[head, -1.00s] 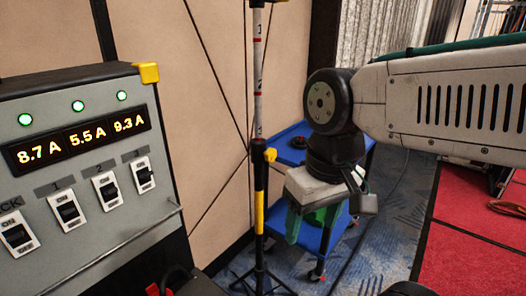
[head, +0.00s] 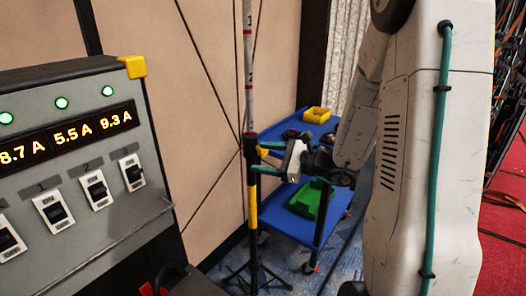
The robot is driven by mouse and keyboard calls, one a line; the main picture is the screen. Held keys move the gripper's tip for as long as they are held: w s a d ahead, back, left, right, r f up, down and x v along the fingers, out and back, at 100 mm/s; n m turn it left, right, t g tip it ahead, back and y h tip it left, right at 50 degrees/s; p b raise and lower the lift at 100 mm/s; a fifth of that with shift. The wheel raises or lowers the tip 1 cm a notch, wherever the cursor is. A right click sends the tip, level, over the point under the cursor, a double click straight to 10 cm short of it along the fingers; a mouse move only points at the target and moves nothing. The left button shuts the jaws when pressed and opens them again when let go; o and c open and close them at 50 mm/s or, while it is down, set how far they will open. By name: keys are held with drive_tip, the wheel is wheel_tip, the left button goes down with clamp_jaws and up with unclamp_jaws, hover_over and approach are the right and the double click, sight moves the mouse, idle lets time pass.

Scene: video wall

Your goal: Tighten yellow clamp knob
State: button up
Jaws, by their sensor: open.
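The yellow clamp knob (head: 263,153) sticks out to the right from the black collar on the stand pole (head: 249,70). The pole is upright, white with red marks above and black and yellow below. My gripper (head: 259,156) points left at the knob with its green fingers open. One finger shows above the knob and one below it, and the knob appears between them. I cannot tell whether either finger touches the knob or the pole.
A grey power panel (head: 75,160) with lit displays and switches fills the left. A blue cart (head: 285,236) stands behind my gripper, with a yellow bin (head: 317,115) on top and a green bin (head: 311,199) below. The tripod legs (head: 257,280) spread on the floor.

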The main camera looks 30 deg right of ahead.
sight(266, 151)
drive_tip(key=w+d+f+m+t+h, duration=0.25)
drive_tip(key=d+f+m+h, duration=0.2)
drive_tip(key=d, duration=0.35)
drive_tip(key=shift+m+t, duration=0.25)
drive_tip(key=x, duration=0.4)
drive_tip(key=r+x, duration=0.1)
drive_tip(key=x, duration=0.2)
drive_tip(key=shift+a, duration=0.2)
drive_tip(key=c, duration=1)
